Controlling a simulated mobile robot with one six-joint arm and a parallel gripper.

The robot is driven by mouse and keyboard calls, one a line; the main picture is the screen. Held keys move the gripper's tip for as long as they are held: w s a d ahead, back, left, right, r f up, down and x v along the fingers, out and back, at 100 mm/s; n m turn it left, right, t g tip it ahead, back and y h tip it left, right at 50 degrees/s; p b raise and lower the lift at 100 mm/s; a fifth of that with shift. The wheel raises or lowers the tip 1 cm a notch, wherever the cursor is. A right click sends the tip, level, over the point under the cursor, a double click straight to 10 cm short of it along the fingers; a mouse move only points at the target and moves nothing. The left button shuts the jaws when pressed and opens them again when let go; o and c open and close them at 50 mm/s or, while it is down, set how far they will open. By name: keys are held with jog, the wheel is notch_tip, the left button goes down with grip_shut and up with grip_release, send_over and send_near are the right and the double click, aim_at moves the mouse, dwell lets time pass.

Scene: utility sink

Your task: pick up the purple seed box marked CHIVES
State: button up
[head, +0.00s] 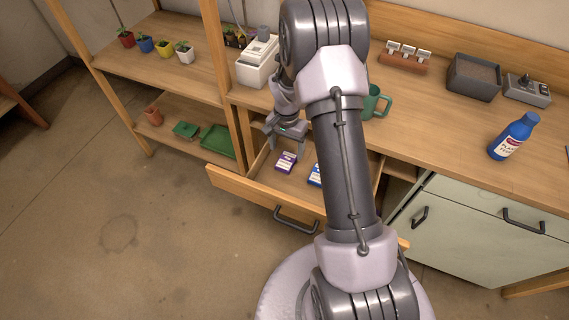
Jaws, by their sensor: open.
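A small purple box with a white label (285,162) lies in the open wooden drawer (236,186); its lettering is too small to read. A blue and white box (315,175) lies to its right in the same drawer, partly hidden by my arm. My gripper (287,148) is open, with its fingers pointing down over the drawer, just above and behind the purple box in the picture. I see nothing between the fingers. I cannot tell the exact height of the fingertips above the box.
The drawer's front panel with a dark handle (297,219) stands out from the bench. A white device (257,63), a green mug (376,103) and a blue bottle (514,137) stand on the worktop. Shelves with potted plants (185,52) are at left.

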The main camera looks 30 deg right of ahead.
aim_at(286, 161)
notch_tip(286, 161, down, 6)
jog(key=b, duration=0.2)
jog(key=shift+w+f+b, duration=0.15)
jog(key=shift+f+b, duration=0.1)
jog(key=shift+b, duration=0.1)
jog(key=shift+r, duration=0.15)
jog(key=shift+c, duration=0.8)
jog(key=c, duration=1.3)
jog(key=shift+o, duration=0.2)
jog(key=shift+r, duration=0.1)
